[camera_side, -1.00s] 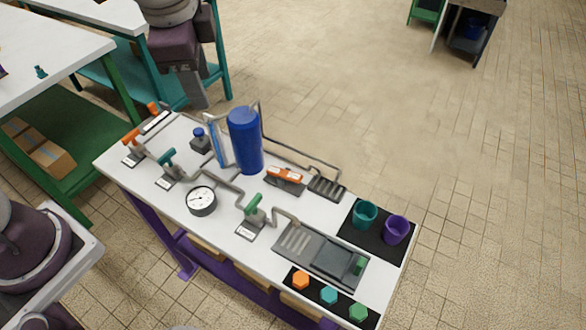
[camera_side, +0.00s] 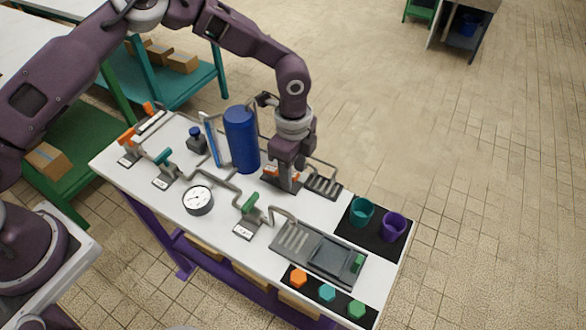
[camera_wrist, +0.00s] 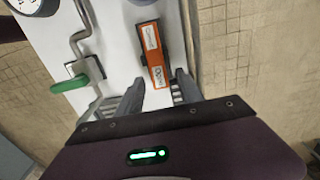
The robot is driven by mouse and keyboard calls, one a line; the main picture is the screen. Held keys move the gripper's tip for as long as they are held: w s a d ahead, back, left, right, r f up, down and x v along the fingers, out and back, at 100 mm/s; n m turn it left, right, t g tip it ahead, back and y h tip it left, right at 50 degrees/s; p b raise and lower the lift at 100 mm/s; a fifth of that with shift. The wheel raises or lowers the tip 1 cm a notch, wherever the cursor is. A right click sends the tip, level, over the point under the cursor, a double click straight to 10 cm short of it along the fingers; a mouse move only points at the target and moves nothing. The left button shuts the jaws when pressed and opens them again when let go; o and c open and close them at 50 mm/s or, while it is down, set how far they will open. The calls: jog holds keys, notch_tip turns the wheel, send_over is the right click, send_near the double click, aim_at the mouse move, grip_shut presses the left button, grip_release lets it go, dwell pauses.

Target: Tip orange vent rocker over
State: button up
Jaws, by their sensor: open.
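The orange vent rocker (camera_wrist: 153,52) carries two white labels; the nearer seems to read "Open", and the farther is too small to read surely. It sits on a dark base. In the side view the rocker (camera_side: 270,171) is partly hidden by my gripper (camera_side: 290,185), which points down over it. In the wrist view my gripper (camera_wrist: 159,80) is open, with the rocker's near end showing between its two fingertips. I cannot tell whether either finger touches it. Which end is pressed down is unclear.
The blue tank (camera_side: 241,140) stands just left of my gripper, with grey pipes behind. A dark slatted grille (camera_side: 323,186) lies to the right. A green-handled valve (camera_side: 250,203) and a gauge (camera_side: 198,200) are in front. Teal (camera_side: 361,212) and purple (camera_side: 393,226) cups stand farther right.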

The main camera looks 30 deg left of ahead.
grip_shut()
jog(key=shift+a+r+h, duration=0.2)
jog(key=shift+h, duration=0.4)
grip_release()
jog(key=r, duration=0.7)
jog(key=shift+a, duration=0.35)
